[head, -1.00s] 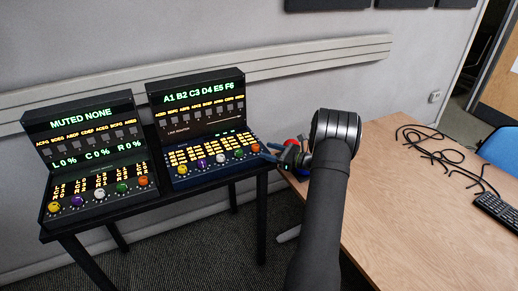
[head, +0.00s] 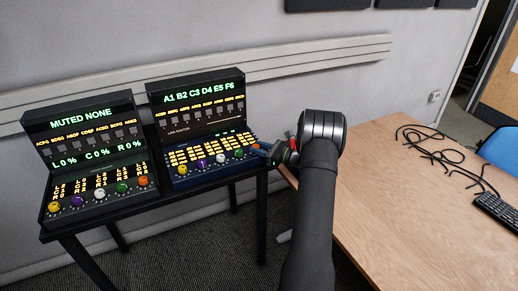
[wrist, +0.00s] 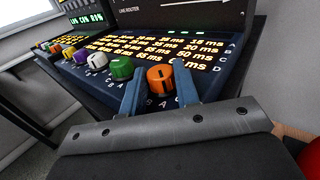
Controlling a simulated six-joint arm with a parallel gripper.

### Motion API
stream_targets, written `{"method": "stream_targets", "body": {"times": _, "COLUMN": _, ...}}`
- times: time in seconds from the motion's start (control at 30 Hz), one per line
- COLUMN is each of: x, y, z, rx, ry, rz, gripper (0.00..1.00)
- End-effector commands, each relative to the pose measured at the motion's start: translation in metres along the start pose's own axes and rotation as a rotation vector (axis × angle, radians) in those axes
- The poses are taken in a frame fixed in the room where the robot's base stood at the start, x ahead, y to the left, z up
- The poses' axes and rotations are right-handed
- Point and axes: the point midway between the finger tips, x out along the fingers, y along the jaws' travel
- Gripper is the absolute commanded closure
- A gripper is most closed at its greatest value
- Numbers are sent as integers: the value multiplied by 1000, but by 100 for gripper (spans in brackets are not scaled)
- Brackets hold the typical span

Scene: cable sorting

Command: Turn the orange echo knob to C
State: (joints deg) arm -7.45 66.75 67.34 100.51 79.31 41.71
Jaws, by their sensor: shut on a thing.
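The orange knob (wrist: 160,77) is at the right end of the knob row on the right console. In the wrist view it stands between the two blue fingers of my gripper (wrist: 160,88), which is shut on its sides. Letters are printed around the knob, with A, C and D readable nearby.
A green knob (wrist: 122,68) sits just left of the orange one, with white, purple and yellow knobs further along. The left console (head: 92,150) has its own orange knob (head: 143,181). The wooden table (head: 400,210) with black cables (head: 432,150) is at right.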

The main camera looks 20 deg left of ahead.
Motion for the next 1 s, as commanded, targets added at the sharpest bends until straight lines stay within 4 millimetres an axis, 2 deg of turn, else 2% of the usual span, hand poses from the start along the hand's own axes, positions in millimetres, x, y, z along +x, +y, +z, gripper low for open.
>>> {"method": "stream_targets", "body": {"times": 0.37, "x": 0, "y": 3, "z": 0, "rx": 2, "ry": 6, "rz": -103, "gripper": 94}}
{"method": "stream_targets", "body": {"times": 1.0, "x": 3, "y": 10, "z": 0, "rx": 2, "ry": 36, "rz": -607, "gripper": 94}}
